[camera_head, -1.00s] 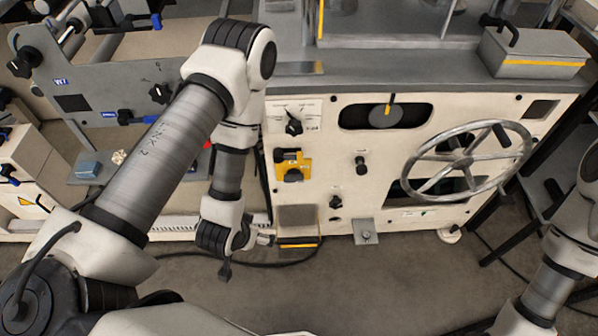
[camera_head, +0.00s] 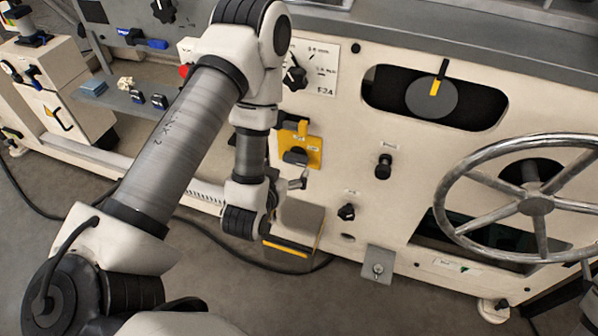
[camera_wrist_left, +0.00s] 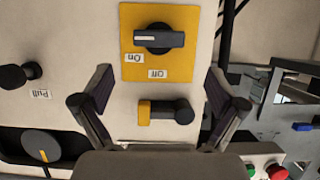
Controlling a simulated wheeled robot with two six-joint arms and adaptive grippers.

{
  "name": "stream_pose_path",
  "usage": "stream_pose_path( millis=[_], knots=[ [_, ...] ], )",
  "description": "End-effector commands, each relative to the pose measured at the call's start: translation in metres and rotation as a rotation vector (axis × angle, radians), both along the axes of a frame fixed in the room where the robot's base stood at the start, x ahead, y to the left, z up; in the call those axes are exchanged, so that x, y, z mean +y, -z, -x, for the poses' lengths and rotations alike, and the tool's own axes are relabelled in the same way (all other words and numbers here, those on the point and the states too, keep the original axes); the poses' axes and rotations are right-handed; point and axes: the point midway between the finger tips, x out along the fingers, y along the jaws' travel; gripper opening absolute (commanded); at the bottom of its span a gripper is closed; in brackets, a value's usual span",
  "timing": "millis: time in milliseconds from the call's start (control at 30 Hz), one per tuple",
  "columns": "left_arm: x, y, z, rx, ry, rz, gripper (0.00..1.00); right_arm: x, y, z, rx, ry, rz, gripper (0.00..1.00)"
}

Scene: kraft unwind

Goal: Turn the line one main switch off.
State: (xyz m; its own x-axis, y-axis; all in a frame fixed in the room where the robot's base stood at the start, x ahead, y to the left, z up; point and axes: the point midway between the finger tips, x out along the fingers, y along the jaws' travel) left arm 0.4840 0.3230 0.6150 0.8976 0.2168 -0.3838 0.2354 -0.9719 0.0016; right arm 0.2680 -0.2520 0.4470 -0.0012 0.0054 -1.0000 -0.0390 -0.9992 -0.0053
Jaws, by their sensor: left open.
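The main switch is a black rotary knob (camera_head: 295,157) on a yellow plate (camera_head: 314,150) on the cream machine panel. In the left wrist view, the picture is upside down; the knob (camera_wrist_left: 158,40) lies crosswise on the yellow plate (camera_wrist_left: 185,66). Its white mark is at the left end, on the side of the "On" label; the "Off" label is nearer the plate's middle. My left gripper (camera_head: 298,182) is just below the plate in the head view.
A black lever with a yellow end (camera_wrist_left: 165,112) sits beside the plate, between my left fingers in the picture. A black pull knob (camera_head: 383,166), a large handwheel (camera_head: 535,204) and a grey box (camera_head: 300,222) are nearby. Open floor lies in front.

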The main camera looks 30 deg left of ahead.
Motion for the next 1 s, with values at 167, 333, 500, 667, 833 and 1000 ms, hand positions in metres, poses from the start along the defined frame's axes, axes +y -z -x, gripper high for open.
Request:
stream_pose_path(
  millis=[167,333,500,667,833,1000],
  knots=[
    [0.003,0.006,-0.015,-0.006,0.001,0.000,0.96,0.000,0.003,-0.001,-0.001,0.000,0.000,0.40],
    [0.010,0.020,-0.046,-0.006,0.001,0.000,0.96,0.000,0.009,-0.001,-0.002,0.000,0.000,0.40],
    [0.015,0.029,-0.067,-0.003,0.002,0.000,0.96,0.000,0.012,-0.001,-0.002,0.000,0.000,0.40],
    [0.016,0.030,-0.071,-0.001,0.002,0.001,0.96,0.000,0.012,-0.001,-0.002,0.000,0.000,0.40],
    [0.016,0.030,-0.071,-0.001,0.002,0.001,0.78,0.000,0.012,-0.001,-0.001,0.000,0.000,0.40],
    [0.016,0.030,-0.071,-0.001,0.002,0.001,0.36,0.000,0.012,-0.001,-0.001,0.000,0.000,0.40]
  ],
)
